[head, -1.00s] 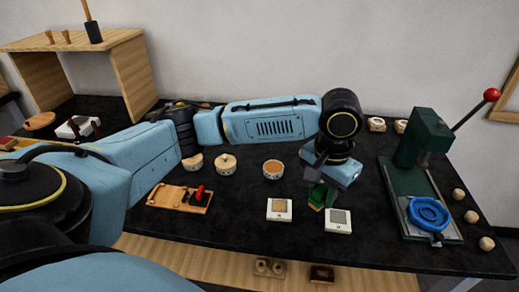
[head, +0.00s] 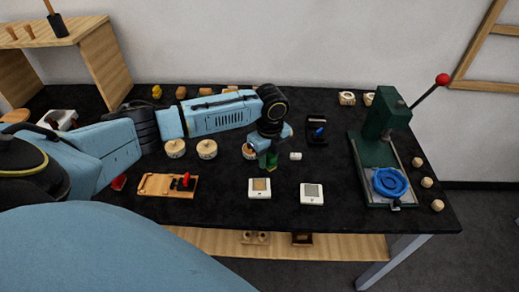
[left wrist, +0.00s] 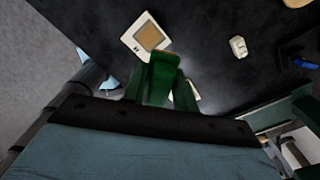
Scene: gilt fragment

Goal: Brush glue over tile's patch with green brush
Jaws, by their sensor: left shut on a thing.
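My left gripper (head: 270,150) is shut on the green brush (head: 270,161) and holds it above the table, behind the left tile. In the left wrist view the green brush (left wrist: 160,78) juts out from the gripper. The left white tile (head: 260,194) has a tan patch; it also shows in the left wrist view (left wrist: 131,38). The right white tile (head: 312,200) has a grey patch and is mostly hidden behind the brush in the left wrist view. My right gripper is out of view.
Two lidded pots (head: 207,150) stand to the left, behind a wooden board (head: 155,184) with a red-and-black piece. A small white piece (head: 295,156) and a black stand (head: 316,140) lie right of the gripper. A green press (head: 378,155) stands at the right.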

